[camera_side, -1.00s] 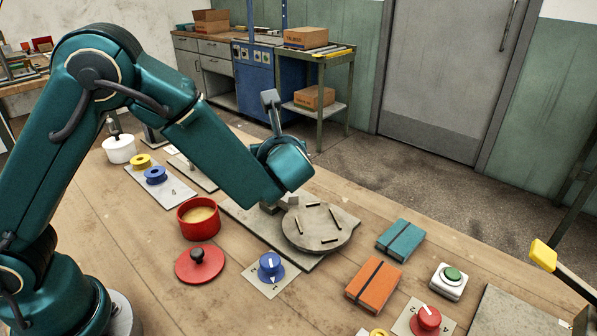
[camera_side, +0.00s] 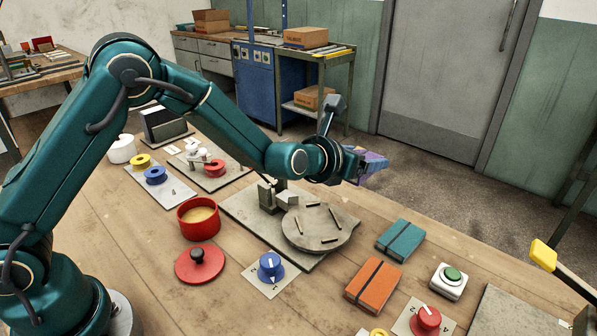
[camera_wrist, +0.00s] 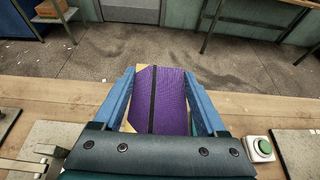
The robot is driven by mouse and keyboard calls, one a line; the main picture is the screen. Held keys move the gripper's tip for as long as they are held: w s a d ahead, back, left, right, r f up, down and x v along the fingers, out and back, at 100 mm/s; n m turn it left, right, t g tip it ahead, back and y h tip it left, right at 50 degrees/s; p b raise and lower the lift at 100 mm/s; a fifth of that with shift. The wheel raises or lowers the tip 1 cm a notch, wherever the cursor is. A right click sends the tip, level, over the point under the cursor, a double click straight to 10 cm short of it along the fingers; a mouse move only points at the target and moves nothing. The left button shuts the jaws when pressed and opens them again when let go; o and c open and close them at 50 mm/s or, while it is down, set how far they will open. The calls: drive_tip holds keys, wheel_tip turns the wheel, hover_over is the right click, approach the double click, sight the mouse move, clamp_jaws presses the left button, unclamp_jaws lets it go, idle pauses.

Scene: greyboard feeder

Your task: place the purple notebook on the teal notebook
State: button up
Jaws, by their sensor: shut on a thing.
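My gripper (camera_side: 358,164) is shut on the purple notebook (camera_side: 375,165) and holds it up in the air, above and behind the round grey plate in the side view. In the wrist view the purple notebook (camera_wrist: 168,98), with a dark strap and tan corners, sits between the two blue fingers of my gripper (camera_wrist: 160,95). The teal notebook (camera_side: 401,240) lies flat on the table, right of the round plate and apart from the held notebook. In the wrist view it is mostly hidden behind my gripper and the held notebook.
An orange notebook (camera_side: 373,285) lies just in front of the teal one. A green push button (camera_side: 449,281) stands to its right. The round grey plate (camera_side: 320,227) with small bars is to its left. A red pot (camera_side: 199,218) and blue knob (camera_side: 270,267) stand further left.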

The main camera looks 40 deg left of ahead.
hover_over(405, 232)
wheel_tip(405, 232, down, 6)
drive_tip(key=shift+f, duration=2.3)
drive_tip(key=shift+f, duration=0.1)
drive_tip(key=o, duration=1.3)
